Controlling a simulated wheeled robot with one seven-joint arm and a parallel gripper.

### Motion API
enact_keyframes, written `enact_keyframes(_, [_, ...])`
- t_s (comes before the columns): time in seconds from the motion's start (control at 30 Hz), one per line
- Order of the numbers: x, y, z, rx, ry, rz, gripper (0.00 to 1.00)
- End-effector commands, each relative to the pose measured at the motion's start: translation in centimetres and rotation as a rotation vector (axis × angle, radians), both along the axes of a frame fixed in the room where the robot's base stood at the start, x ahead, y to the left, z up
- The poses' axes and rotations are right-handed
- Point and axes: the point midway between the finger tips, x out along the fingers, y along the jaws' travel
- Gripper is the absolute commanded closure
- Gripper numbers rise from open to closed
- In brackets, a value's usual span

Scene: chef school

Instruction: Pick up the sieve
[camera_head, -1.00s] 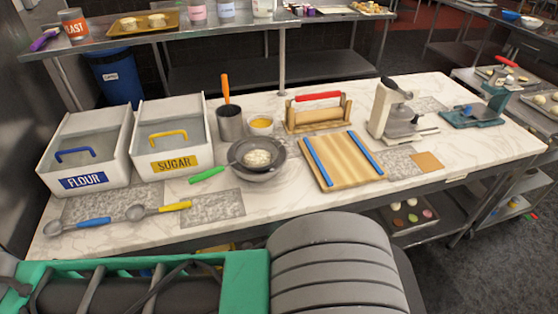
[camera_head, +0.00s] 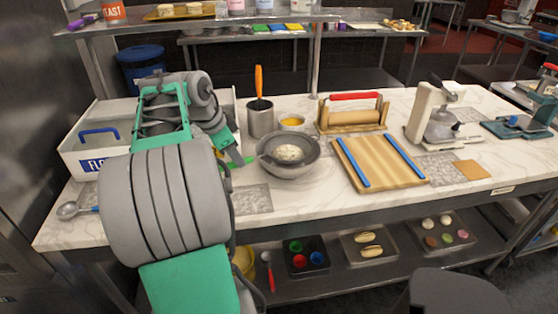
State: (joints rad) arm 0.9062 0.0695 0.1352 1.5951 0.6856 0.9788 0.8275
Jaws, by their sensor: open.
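The sieve has a green handle (camera_head: 243,161) and rests in a grey bowl (camera_head: 290,170) near the middle of the marble counter. Pale, flour-like material shows inside its round end. The handle points left, and my arm covers part of it. My gripper (camera_head: 232,152), at the end of the grey and green arm, is over the handle, just left of the bowl. It is open. The fingertips are small and partly hidden, so I cannot tell whether they touch the handle.
A grey pot (camera_head: 261,120) with an orange-handled tool stands behind the bowl, beside a small yellow-filled cup (camera_head: 292,121). A wooden board (camera_head: 385,165) with blue strips lies right. The flour bin (camera_head: 75,150) is left; my arm hides most of the sugar bin.

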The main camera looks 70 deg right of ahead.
Motion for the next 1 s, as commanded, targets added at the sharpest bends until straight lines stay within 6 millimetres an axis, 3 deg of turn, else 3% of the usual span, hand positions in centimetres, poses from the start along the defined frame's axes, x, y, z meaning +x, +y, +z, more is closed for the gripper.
enact_keyframes(0.3, [-1.0, -2.3, -4.5, 0.001, 0.002, 0.003, 0.53])
enact_keyframes(0.57, [-1.0, -2.5, -5.1, -0.001, 0.0, 0.007, 0.53])
enact_keyframes(1.0, [-0.9, -2.5, -5.1, 0.0, 0.001, 0.009, 0.88])
